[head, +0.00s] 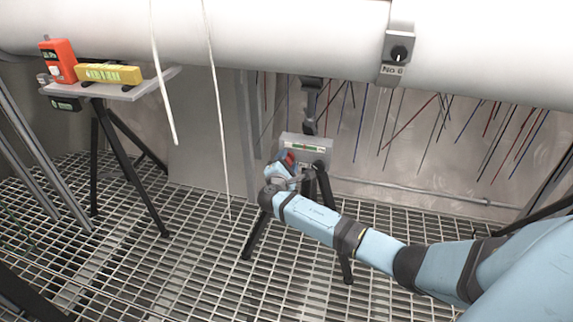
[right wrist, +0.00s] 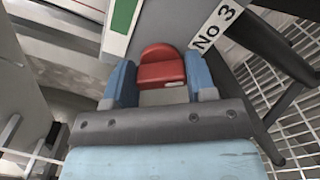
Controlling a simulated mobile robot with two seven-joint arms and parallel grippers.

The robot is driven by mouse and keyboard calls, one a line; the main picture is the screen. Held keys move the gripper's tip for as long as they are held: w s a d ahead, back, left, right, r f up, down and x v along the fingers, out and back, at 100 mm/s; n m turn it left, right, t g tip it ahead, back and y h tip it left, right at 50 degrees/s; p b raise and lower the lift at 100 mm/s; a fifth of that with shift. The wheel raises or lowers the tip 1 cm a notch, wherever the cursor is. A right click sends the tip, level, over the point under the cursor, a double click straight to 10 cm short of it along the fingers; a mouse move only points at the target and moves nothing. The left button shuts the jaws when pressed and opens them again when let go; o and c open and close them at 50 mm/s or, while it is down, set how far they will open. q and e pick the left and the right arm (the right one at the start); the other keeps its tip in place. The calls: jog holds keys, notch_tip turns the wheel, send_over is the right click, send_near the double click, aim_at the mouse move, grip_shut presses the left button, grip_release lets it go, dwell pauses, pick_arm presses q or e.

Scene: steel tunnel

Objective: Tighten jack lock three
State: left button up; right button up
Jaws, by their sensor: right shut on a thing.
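The red jack lock (right wrist: 162,72) is a rounded red knob on the face of a grey jack box (right wrist: 180,25), beside a white "No 3" label (right wrist: 216,28). My right gripper (right wrist: 161,78) is shut on the lock, one blue finger on each side of it. In the head view the same grey jack head (head: 318,146) sits on a dark tripod below the pipe. My right gripper (head: 286,168) reaches its left side, with a bit of red showing at its fingers. My left gripper is not in view.
A large white pipe (head: 270,42) crosses above, with a labelled clamp (head: 392,75). At left, a tripod shelf (head: 125,92) carries an orange device (head: 58,60) and a yellow level (head: 109,74). Two white cords (head: 217,110) hang down. Grating (head: 190,260) covers the floor.

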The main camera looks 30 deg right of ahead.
jog(key=shift+f+m+b, duration=0.15)
jog(key=shift+m+b, duration=0.8)
jog(key=shift+m, duration=0.7)
jog(key=shift+f+m+b, duration=0.15)
jog(key=shift+m+b, duration=0.8)
jog(key=shift+m, duration=0.7)
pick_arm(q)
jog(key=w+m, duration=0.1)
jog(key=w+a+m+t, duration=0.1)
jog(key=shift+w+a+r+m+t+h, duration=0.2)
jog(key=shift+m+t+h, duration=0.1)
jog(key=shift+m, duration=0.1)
pick_arm(e)
jog(key=shift+m, duration=0.3)
jog(key=o, duration=0.9)
jog(key=shift+r, duration=0.1)
jog(key=shift+o, duration=0.2)
